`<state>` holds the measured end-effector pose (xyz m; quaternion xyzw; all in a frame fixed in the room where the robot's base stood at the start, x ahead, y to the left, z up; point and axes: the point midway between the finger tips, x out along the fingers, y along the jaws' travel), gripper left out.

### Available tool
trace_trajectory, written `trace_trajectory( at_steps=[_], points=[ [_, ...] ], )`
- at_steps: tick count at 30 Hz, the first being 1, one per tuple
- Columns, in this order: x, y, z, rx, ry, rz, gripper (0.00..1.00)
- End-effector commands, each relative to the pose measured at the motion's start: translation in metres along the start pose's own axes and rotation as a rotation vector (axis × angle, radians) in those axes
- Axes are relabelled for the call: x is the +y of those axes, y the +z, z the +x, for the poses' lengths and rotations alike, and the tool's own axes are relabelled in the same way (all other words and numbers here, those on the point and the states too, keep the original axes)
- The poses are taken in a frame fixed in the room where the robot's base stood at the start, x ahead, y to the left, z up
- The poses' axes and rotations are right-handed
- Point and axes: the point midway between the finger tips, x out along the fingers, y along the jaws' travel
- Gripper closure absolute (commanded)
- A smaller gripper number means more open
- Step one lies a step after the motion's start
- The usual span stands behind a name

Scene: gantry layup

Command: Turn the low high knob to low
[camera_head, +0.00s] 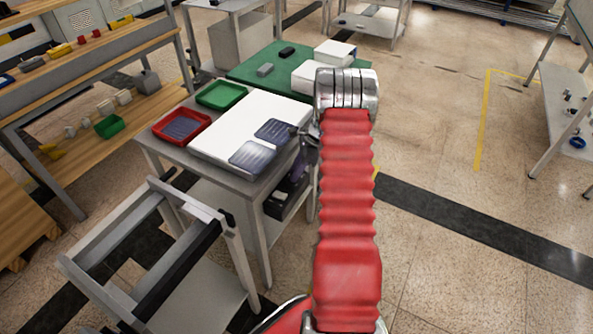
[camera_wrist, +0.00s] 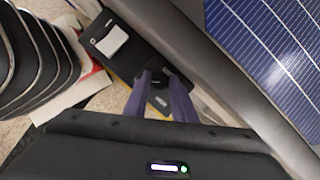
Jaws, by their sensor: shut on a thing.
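The low high knob (camera_wrist: 157,79) is a small dark knob on a black box (camera_wrist: 98,45) that carries a white label. My gripper (camera_wrist: 160,80) has its two purple-grey fingers on either side of the knob, shut on it. The knob's pointer and its low and high marks cannot be made out. In the head view my gripper (camera_head: 298,168) reaches down beside the grey table's right edge, partly hidden by my arm. The black box (camera_head: 281,204) shows there under the tabletop; the knob is hidden in that view.
The grey table (camera_head: 160,146) carries a white board (camera_head: 235,118) with two blue solar panels, a red tray (camera_head: 203,136) and a green tray (camera_head: 238,92). In the wrist view a blue panel (camera_wrist: 270,40) lies close at right. Open floor (camera_head: 440,260) lies to the right.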

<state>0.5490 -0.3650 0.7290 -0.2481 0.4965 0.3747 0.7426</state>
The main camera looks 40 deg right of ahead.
Motion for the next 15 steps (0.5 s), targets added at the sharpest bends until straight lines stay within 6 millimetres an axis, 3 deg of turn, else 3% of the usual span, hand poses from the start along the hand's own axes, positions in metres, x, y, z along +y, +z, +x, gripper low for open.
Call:
trace_trajectory(
  at_steps=[15],
  points=[
    [-0.0058, -0.0023, -0.0012, 0.007, 0.068, -0.195, 0.99]
  ],
)
